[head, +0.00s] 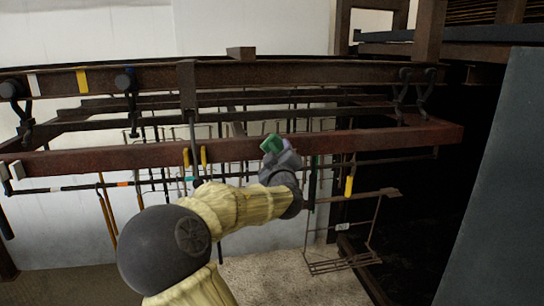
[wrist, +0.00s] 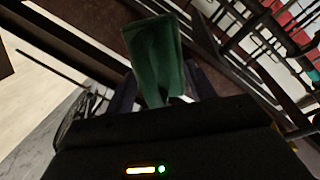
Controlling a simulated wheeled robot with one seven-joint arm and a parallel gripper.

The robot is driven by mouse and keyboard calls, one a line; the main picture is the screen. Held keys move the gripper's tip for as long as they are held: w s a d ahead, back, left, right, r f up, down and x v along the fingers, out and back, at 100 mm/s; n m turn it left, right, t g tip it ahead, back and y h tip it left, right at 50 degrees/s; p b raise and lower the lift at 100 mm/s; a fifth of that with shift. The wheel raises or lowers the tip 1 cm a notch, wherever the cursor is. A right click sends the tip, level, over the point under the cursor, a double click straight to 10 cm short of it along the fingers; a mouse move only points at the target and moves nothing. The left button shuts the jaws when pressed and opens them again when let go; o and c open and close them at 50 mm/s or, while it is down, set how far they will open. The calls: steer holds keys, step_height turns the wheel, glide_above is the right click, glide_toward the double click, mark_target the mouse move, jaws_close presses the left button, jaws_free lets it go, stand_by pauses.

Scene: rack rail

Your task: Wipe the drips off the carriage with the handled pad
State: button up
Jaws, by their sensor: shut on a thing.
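My gripper (head: 282,153) is in front of the long rusty-red beam near the middle of the head view. It is shut on a green handled pad (head: 271,143), which sticks out up and to the left. In the wrist view the green pad (wrist: 154,52) stands upright between the dark fingers, its lower end hidden by the gripper body. I cannot tell for sure which part is the carriage. A hanging wire frame with a small tag (head: 342,227) is to the right of and below my gripper. I cannot make out any drips.
A dark upper rail (head: 300,75) and a rusty-red lower beam (head: 90,160) cross the view. Several thin rods and coloured clips hang below them. A large grey panel (head: 500,190) stands at the right. The floor (head: 270,285) below is bare.

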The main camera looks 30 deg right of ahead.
steer(key=shift+s+d, duration=0.25)
steer(key=shift+d, duration=0.8)
steer(key=shift+s+d+b, duration=0.3)
steer(key=shift+d+b, duration=0.1)
steer(key=shift+d, duration=0.55)
steer(key=shift+s+d+b, duration=0.25)
steer(key=shift+d+b, duration=0.15)
steer(key=shift+d, duration=0.5)
steer(key=shift+w+a+r, duration=0.1)
steer(key=shift+a, duration=0.05)
steer(key=shift+w+a+b, duration=0.25)
steer(key=shift+a+b, duration=0.05)
steer(key=shift+a, duration=0.6)
steer(key=shift+w+a+b, duration=0.25)
steer(key=shift+a, duration=0.65)
steer(key=shift+w+a, duration=0.25)
steer(key=shift+a, duration=0.65)
steer(key=shift+w+a, duration=0.25)
steer(key=shift+a, duration=0.65)
